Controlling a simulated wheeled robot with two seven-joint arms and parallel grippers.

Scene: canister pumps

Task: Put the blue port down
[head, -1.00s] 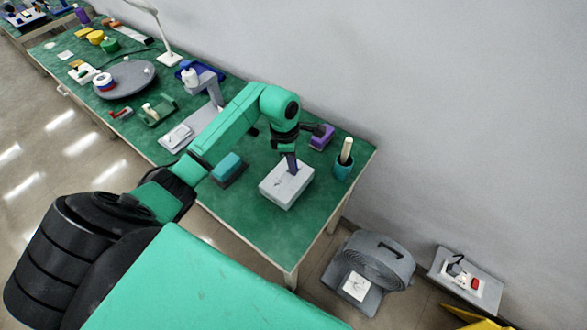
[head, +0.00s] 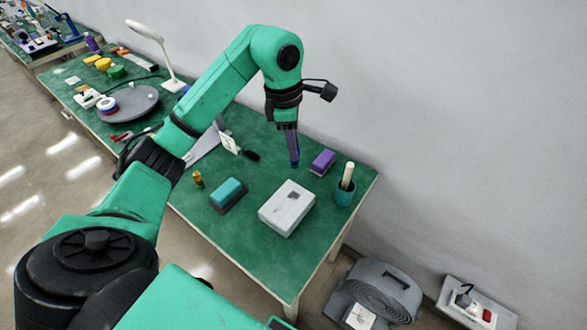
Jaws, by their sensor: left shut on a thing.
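My left gripper (head: 293,150) hangs pointing down over the table's right part, beyond the white box. It is shut on a small blue piece, the blue port (head: 296,162), which shows at the fingertips; the fingers hide most of it. The port appears clear of the table, though its height is hard to judge. The white box (head: 280,214) lies on the green table, with a small grey square recess in its top. My right gripper is out of view.
A purple block (head: 322,161) and a teal cup (head: 344,193) with a pale stick stand right of the gripper. A teal block on a dark base (head: 229,194) and a small amber bottle (head: 198,180) are to the left. The green tabletop (head: 255,260) is bare at the front.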

